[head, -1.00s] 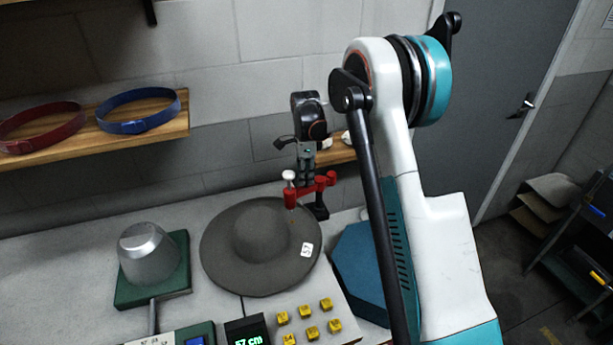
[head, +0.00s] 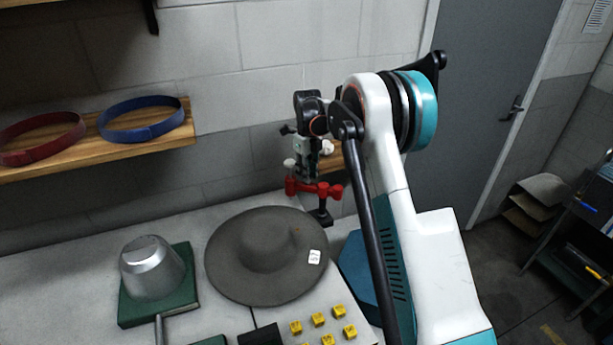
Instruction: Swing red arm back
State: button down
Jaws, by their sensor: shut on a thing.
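The red arm (head: 325,192) sits behind the right part of the hat, on a dark post at the back edge of the bench. It has a white knob (head: 289,163) at its left end. My gripper (head: 307,176) is above the red arm and shut on it near the left part; the fingertips are small and partly hidden. The grey felt hat (head: 235,265) with a white tag (head: 315,257) lies on the bench in front of the red arm.
A metal dome (head: 150,270) on a green base stands left of the hat. Yellow keys (head: 318,320) are in front. A blue block (head: 352,262) is right of the hat. A wooden shelf (head: 95,148) holds a red band (head: 42,140) and a blue band (head: 140,117).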

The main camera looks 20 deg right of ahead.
jog(key=shift+w+d+m, duration=0.2)
jog(key=shift+w+m, duration=0.05)
jog(key=shift+m, duration=0.35)
jog(key=shift+w+d+m, duration=0.15)
jog(key=shift+w+m, duration=0.05)
jog(key=shift+m, duration=0.4)
jog(key=c, duration=1.4)
grip_release()
jog(key=shift+o, duration=0.2)
jog(key=shift+r, duration=0.15)
jog(key=shift+w+r, duration=0.1)
jog(key=shift+r, duration=3.75)
jog(key=shift+c, duration=0.3)
